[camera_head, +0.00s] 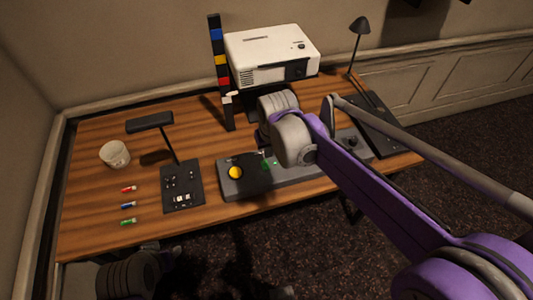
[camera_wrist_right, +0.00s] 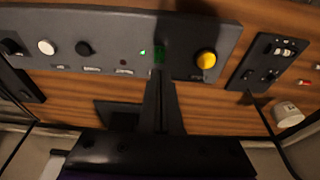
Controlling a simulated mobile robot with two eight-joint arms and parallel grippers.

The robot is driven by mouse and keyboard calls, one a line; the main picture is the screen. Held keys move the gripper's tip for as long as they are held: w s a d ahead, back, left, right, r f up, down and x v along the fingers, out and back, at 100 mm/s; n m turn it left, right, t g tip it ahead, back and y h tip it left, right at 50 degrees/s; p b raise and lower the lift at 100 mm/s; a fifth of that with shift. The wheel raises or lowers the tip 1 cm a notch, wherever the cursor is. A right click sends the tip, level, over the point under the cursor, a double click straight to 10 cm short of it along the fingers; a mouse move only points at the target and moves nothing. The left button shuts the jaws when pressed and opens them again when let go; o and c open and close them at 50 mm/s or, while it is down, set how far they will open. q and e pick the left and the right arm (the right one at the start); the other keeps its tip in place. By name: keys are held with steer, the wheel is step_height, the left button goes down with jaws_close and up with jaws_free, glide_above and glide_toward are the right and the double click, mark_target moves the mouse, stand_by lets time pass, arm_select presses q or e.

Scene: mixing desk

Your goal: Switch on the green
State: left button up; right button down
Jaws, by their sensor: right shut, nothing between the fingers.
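A long grey control panel (camera_head: 300,173) lies along the front of the wooden desk, and it also shows in the right wrist view (camera_wrist_right: 110,30). A yellow round button (camera_head: 235,172) sits near its left end; the right wrist view shows it too (camera_wrist_right: 206,60). A small green control (camera_wrist_right: 158,54) with a green arrow mark (camera_wrist_right: 144,52) is beside the button. My right gripper (camera_wrist_right: 160,76) is shut and empty, its tips at the green control's lower edge; I cannot tell whether they touch. A dark part of my left arm shows at the lower left; its jaws are unclear.
A white projector (camera_head: 270,52) and a tall post with coloured blocks (camera_head: 218,65) stand at the back. A lamp (camera_head: 150,122) on a dark switch base and a white cup (camera_head: 115,154) are left. Red, blue and green small pieces (camera_head: 128,206) lie near the left edge.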

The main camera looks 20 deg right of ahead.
steer(key=shift+s+v, duration=0.2)
steer(key=shift+v, duration=0.65)
steer(key=shift+s+v, duration=0.2)
steer(key=shift+v, duration=0.7)
steer(key=shift+s+f, duration=0.1)
steer(key=s+d+f+t+p, duration=0.1)
steer(key=s+d, duration=0.1)
steer(key=s, duration=0.6)
steer(key=s+d+f+t+p, duration=0.1)
steer(key=s+d+p, duration=0.1)
steer(key=s, duration=0.7)
steer(key=shift+d+f+t, duration=0.25)
steer(key=shift+f+t, duration=0.05)
steer(key=shift+f, duration=0.1)
